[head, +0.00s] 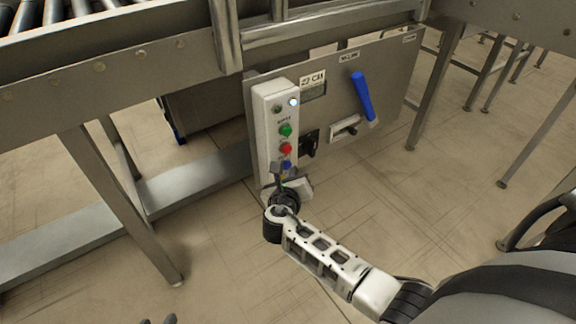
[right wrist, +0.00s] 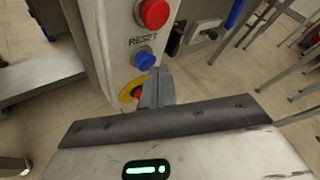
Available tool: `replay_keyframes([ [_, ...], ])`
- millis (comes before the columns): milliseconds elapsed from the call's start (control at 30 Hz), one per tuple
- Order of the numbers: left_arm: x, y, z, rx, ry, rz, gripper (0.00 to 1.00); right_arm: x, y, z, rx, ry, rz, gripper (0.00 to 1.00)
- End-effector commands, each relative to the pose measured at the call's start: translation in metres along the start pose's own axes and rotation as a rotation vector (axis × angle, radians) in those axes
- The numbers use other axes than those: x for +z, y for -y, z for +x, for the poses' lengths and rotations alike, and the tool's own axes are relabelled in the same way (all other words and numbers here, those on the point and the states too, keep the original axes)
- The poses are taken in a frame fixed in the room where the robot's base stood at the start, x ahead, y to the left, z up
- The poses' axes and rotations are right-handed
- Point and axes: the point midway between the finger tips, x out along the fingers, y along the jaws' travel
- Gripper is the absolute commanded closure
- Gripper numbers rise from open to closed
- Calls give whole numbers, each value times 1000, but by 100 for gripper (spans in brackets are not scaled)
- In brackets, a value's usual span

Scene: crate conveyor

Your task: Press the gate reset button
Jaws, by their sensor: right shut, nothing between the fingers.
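The blue button (right wrist: 145,60) sits under the printed word RESET on a pale control box (head: 262,130). In the head view the blue button (head: 286,165) shows just above my right gripper's tips. My right gripper (head: 277,168) is shut and empty, pointing at the lower part of the box. In the right wrist view its fingertips (right wrist: 159,72) lie just below and right of the blue button. I cannot tell whether they touch it. Small dark tips at the bottom left edge of the head view look like my left gripper (head: 158,320), mostly cut off.
Above the blue button are a red button (head: 286,148) and a green button (head: 286,130). Below it is a red knob on a yellow disc (right wrist: 131,92), partly hidden by my gripper. A blue lever (head: 362,96) is on the panel to the right. The conveyor frame (head: 110,65) runs above.

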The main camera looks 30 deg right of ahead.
Motion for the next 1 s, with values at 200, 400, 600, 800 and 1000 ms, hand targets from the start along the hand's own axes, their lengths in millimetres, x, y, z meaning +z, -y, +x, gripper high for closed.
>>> replay_keyframes([
  [200, 0, 0, 0, 0, 0, 0, 64, 0, 0, 0, 1, -1, 0, 100],
  [400, 0, 0, 0, 0, 0, 0, 64, 0, -1, 1, 1, -1, -1, 100],
  [600, 0, 0, 0, 0, 0, 0, 64, 1, -2, 2, 1, -1, -1, 100],
  [800, 0, 0, 0, 0, 0, 0, 64, 3, -3, 4, 1, 0, 0, 100],
  [1000, 0, 0, 0, 0, 0, 0, 64, 4, -5, 6, 1, 0, 0, 100],
])
